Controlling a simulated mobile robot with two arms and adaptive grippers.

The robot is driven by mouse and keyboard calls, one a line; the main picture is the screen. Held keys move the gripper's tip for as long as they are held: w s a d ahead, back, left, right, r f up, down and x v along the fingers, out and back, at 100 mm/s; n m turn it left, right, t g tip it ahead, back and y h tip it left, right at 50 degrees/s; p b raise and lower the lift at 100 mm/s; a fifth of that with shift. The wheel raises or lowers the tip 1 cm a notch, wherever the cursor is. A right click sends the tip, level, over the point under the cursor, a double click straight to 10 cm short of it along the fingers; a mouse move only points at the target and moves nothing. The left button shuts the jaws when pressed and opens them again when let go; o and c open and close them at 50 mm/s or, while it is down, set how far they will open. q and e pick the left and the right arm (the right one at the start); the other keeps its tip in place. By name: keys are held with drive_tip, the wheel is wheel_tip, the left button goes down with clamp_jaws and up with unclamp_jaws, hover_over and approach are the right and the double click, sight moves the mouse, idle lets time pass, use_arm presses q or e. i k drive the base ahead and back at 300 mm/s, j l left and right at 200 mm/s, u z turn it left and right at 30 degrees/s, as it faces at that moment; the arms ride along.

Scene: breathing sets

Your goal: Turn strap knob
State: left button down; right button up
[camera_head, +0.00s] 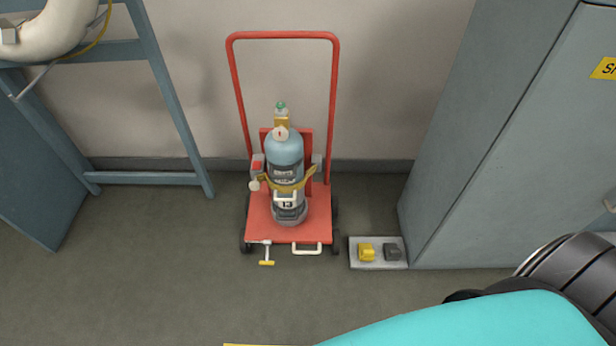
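A red wheeled cart (258,230) stands against the wall and carries an upright blue-grey gas cylinder (284,150) with a green-topped brass valve (281,117). A yellow strap (289,186) runs across the front of the cylinder. A small pale round knob (254,185) sits at the strap's left end, below a grey and red piece (257,165) on the cart's left side. I cannot tell how far the knob is turned. Neither of my grippers shows in the head view.
A grey plate (378,264) with a yellow block (366,252) and a dark block (393,252) lies right of the cart. A grey cabinet (500,150) stands at right, a blue frame (174,110) at left.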

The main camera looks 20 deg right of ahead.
sight(254, 186)
drive_tip(key=i+j+z, duration=0.15)
drive_tip(key=z, duration=0.3)
drive_tip(key=i+j+z, duration=0.15)
drive_tip(key=z, duration=0.25)
drive_tip(key=j+z, duration=0.3)
drive_tip(key=z, duration=0.15)
drive_tip(key=i+j+z, duration=0.1)
drive_tip(key=j+z, duration=0.2)
drive_tip(key=z, duration=0.15)
drive_tip(key=j+z, duration=0.25)
drive_tip(key=z, duration=0.15)
